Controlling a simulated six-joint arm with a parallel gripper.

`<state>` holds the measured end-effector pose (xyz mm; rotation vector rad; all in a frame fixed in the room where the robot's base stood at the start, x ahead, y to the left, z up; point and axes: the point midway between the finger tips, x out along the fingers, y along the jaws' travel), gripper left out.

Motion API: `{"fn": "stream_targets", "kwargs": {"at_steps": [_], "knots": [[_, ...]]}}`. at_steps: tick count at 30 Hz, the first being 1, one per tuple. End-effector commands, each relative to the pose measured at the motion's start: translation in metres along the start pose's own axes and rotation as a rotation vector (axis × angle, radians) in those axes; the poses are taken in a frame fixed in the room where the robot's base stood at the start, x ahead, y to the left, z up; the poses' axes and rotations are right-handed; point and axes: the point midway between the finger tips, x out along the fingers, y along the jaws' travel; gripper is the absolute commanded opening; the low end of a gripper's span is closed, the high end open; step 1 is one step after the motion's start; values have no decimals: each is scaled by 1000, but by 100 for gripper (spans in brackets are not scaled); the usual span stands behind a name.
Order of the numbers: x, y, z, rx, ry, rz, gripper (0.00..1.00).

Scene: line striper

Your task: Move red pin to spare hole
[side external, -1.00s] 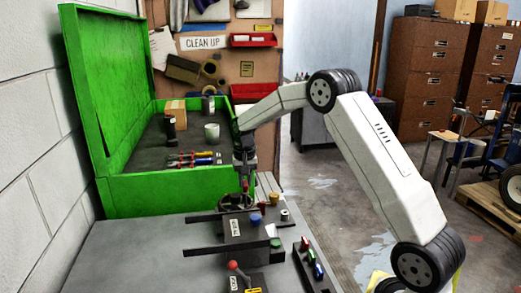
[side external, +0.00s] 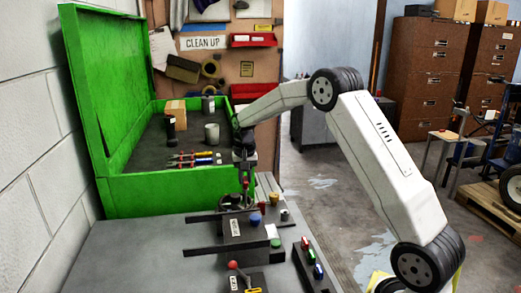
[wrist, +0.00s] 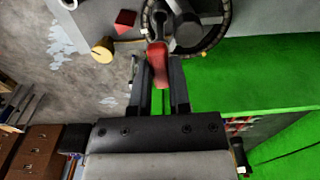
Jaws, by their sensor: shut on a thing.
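My gripper (side external: 245,183) is at the dark round wheel (side external: 236,202) on the grey bench, beside the green box. In the wrist view my gripper (wrist: 160,85) is shut on a red pin (wrist: 157,65), its red body between the two dark fingers. The pin's far end meets grey metal parts at the wheel (wrist: 222,30); whether it is seated in a hole there I cannot tell. I cannot make out a spare hole.
A yellow knob (wrist: 103,48) and a red block (wrist: 125,20) lie left of the wheel in the wrist view. The open green box (side external: 150,192) stands behind the bench. A dark rack (side external: 310,268) with coloured pieces is at the front right. Dark rails (side external: 205,251) cross the bench.

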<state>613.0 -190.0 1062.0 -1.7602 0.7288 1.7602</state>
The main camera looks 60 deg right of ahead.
Motion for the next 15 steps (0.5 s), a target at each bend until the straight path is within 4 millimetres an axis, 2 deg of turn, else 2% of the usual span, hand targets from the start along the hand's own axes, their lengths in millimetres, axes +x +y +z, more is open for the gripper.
{"fn": "stream_targets", "kwargs": {"at_steps": [15], "knots": [[-8, 0, 0, 0, 2, -1, 0]]}}
